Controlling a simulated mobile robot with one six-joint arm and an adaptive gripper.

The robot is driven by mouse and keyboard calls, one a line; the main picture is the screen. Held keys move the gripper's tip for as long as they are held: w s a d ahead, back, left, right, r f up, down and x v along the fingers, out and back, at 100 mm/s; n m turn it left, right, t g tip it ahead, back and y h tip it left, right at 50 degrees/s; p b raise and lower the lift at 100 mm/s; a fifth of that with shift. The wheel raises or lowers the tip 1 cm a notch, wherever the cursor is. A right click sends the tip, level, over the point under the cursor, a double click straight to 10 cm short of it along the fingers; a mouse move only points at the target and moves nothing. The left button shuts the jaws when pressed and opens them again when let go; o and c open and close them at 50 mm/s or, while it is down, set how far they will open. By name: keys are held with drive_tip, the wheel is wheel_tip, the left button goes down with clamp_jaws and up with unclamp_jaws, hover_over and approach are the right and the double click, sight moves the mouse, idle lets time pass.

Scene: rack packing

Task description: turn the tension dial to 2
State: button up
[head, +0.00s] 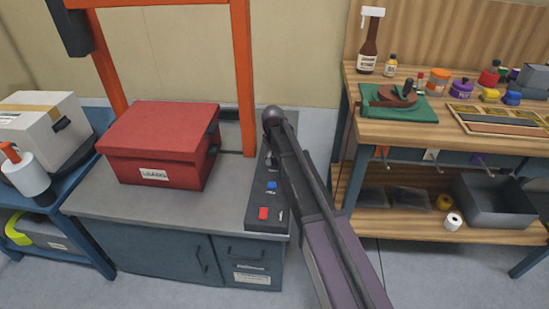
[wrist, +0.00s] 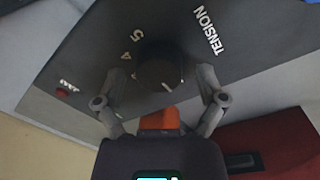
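The black tension dial (wrist: 160,70) sits on the dark control panel (wrist: 105,45) in the wrist view. The word TENSION and the digits 4 and 5 show beside it; the other digits are hidden or out of view. A pale mark shows on the dial's lower edge, but I cannot tell which number it points to. My gripper (wrist: 163,80) is open, with one finger on each side of the dial and gaps visible between. In the head view, my arm covers the dial and gripper on the panel (head: 256,215).
A red lidded box (head: 158,145) stands on the grey cabinet left of the panel, under an orange frame (head: 243,80). A blue button (head: 271,185) and red button (head: 263,213) are on the panel. A wooden workbench (head: 440,125) stands to the right.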

drive_tip(key=c, duration=0.9)
drive_tip(key=shift+m, duration=0.3)
drive_tip(key=m, duration=0.3)
drive_tip(key=shift+m, duration=2.6)
drive_tip(key=shift+g, duration=0.3)
drive_tip(key=o, duration=1.1)
drive_tip(key=shift+o, duration=0.2)
